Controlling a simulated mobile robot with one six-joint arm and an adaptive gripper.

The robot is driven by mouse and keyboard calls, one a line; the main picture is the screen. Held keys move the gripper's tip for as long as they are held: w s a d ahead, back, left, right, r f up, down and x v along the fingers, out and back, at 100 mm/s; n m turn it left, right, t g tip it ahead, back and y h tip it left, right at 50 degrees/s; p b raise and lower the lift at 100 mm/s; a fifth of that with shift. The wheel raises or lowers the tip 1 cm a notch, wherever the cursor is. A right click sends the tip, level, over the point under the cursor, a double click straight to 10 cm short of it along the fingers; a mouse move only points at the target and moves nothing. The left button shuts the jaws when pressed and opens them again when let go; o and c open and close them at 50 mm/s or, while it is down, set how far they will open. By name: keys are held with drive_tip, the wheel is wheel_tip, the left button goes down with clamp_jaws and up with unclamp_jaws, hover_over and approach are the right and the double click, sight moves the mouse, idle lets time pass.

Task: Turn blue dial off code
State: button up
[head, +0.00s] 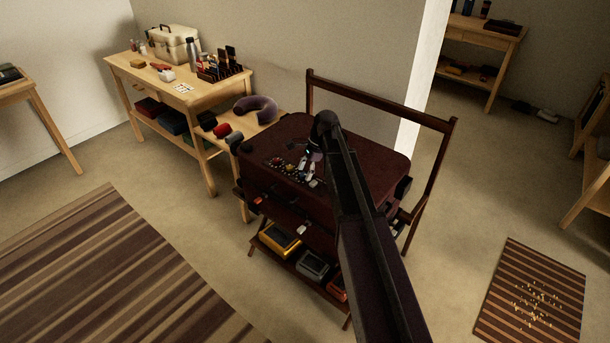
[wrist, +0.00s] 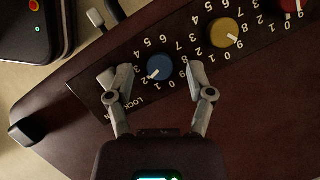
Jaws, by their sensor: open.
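The blue dial (wrist: 160,67) sits on a dark lock panel (wrist: 118,66) with white digits around it. Its white pointer mark is toward the lower left in the wrist view; I cannot tell exactly which digit it meets. My gripper (wrist: 152,76) is open, with one finger on each side of the blue dial and a visible gap to it. The panel is on the dark red suitcase (head: 270,135), where my gripper (head: 309,168) also shows from above. In the head view the blue dial is too small to tell.
A yellow dial (wrist: 222,33) is just right of the blue one, and a red dial (wrist: 289,4) is further right. A dark case (wrist: 30,28) with a small light is at the upper left. The suitcase rests on a wooden rack (head: 437,185). A table (head: 128,68) with items stands behind left.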

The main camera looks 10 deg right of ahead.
idle(0.3)
clamp_jaws()
drive_tip(key=shift+n, duration=0.4)
drive_tip(key=n+g, duration=0.1)
drive_tip(key=n, duration=0.1)
drive_tip(key=shift+w+n, duration=0.1)
drive_tip(key=shift+n, duration=0.2)
drive_tip(key=n+g+h, duration=0.1)
drive_tip(key=n, duration=0.2)
drive_tip(key=shift+a+g, duration=0.15)
drive_tip(key=shift+g, duration=0.15)
drive_tip(key=n+h, duration=0.1)
drive_tip(key=n, duration=0.3)
drive_tip(key=shift+g, duration=0.4)
drive_tip(key=shift+a+n+h, duration=0.15)
drive_tip(key=shift+n+h, duration=0.75)
drive_tip(key=shift+n, duration=1)
